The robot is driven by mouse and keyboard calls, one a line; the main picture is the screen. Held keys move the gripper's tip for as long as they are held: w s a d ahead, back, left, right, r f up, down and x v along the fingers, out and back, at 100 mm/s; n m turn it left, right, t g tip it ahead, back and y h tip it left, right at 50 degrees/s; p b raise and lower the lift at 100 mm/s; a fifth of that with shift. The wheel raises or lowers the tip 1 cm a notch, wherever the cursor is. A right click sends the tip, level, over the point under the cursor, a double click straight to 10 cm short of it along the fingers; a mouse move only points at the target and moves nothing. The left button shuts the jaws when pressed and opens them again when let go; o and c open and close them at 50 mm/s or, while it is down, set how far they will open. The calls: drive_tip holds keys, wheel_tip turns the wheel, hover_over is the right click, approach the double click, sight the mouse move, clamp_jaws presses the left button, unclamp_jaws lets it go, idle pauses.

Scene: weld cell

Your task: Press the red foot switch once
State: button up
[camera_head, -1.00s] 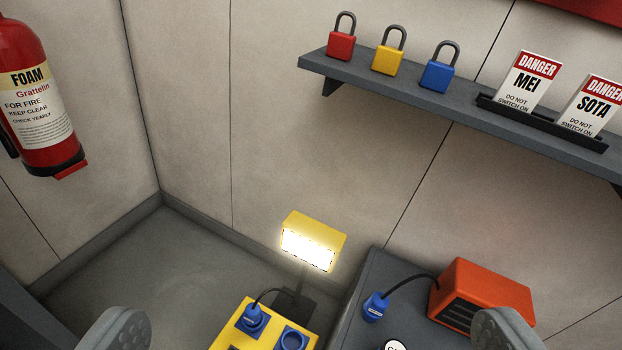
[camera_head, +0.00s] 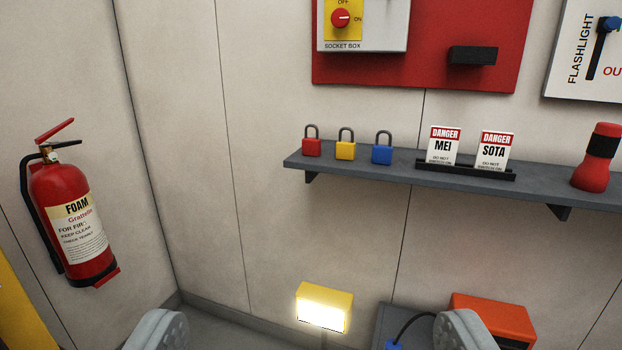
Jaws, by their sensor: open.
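The red foot switch is not visible in the current view. My gripper (camera_head: 312,332) shows at the bottom edge, its two grey fingers wide apart with nothing between them that it holds. A lit yellow work lamp (camera_head: 325,307) shows beyond and between the fingers, low in front of the wall. An orange box (camera_head: 492,315) stands partly behind the right finger.
A shelf (camera_head: 540,190) on the wall carries padlocks (camera_head: 345,150), danger tags (camera_head: 444,147) and a red flashlight (camera_head: 596,157). Above it hangs a red panel with a socket box switch (camera_head: 341,18). A fire extinguisher (camera_head: 75,225) hangs at left.

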clamp_jaws()
idle(1.4)
